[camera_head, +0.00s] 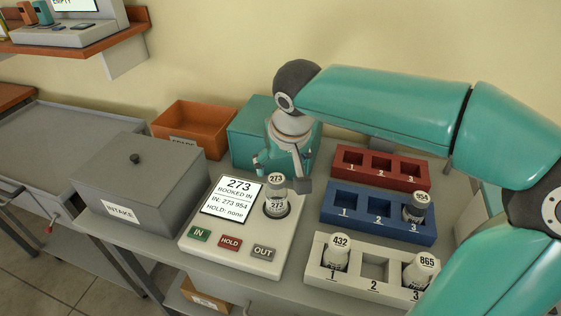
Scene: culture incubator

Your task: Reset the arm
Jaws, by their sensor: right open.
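My right arm reaches in from the right, and its open gripper (283,165) hangs just behind and above the white bottle 273 (275,206). Whether the fingers touch the bottle cannot be told. Bottle 273 stands upright in the round well of the white booking station (238,256). The station's screen (232,200) reads "273 BOOKED IN", "IN: 273 954", "HOLD: none". Its IN, HOLD and OUT buttons lie along the front. My left gripper is not in view.
The blue rack (361,222) holds bottle 954 in slot 3. The white rack (355,292) holds bottles 432 and 865 in slots 1 and 3. The red rack (420,171) shows empty. A grey INTAKE box (160,180), orange bin (192,131) and teal box (245,130) stand around the station.

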